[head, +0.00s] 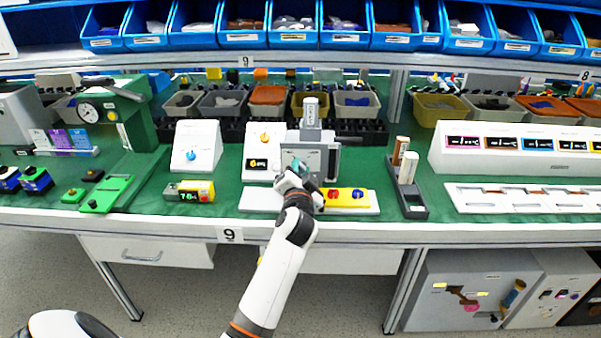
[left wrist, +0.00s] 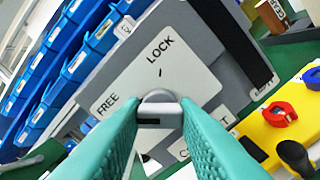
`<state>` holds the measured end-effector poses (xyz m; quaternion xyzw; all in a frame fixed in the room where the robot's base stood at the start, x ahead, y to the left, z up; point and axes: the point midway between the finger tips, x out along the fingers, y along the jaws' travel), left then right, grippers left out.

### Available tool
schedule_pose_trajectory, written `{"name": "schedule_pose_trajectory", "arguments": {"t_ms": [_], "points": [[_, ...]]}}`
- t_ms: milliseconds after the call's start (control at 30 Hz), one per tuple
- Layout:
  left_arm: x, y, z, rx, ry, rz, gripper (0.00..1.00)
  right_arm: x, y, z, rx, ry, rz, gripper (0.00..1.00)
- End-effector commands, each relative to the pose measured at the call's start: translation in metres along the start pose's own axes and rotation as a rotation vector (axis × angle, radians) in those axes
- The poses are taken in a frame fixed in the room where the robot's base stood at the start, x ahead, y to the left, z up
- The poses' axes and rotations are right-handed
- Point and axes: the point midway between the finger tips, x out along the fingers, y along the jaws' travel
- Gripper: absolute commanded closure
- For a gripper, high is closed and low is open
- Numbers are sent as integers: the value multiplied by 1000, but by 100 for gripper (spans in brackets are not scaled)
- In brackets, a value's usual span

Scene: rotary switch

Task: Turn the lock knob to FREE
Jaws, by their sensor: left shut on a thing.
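A grey box-shaped device (head: 318,137) with a pale label plate (left wrist: 180,65) stands on the green bench. In the left wrist view the plate reads LOCK at the top and FREE at the left; a small dark tick sits below LOCK. The lower words are partly hidden by my fingers. The grey lock knob (left wrist: 160,99) is between the teal fingertips of my left gripper (head: 294,178), which is shut on it. The knob's pointer does not show clearly, so I cannot tell its setting. In the head view the gripper hides the knob. My right gripper is not in view.
A yellow panel (head: 346,190) with red and blue knobs lies close to the right of the gripper. White consoles (head: 196,146) stand at left. A dark tray (head: 411,202) holds upright cylinders at right. Blue bins (head: 293,38) line the shelf behind.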

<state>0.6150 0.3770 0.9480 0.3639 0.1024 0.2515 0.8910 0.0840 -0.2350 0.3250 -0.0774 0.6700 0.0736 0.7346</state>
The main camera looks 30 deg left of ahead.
Motion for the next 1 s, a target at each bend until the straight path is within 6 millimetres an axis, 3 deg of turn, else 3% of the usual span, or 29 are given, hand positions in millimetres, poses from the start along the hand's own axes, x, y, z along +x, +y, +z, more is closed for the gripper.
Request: {"name": "schedule_pose_trajectory", "arguments": {"t_ms": [367,400,533,833,1000], "points": [[0,-1,-1,-8,3,-3,96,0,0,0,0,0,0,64],[0,-1,-1,-7,3,-3,70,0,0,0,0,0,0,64],[0,-1,-1,-6,3,-3,51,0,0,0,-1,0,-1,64],[-2,-1,0,-6,1,-1,51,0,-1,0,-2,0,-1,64],[-22,-2,-1,-7,0,-3,51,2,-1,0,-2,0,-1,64]]}}
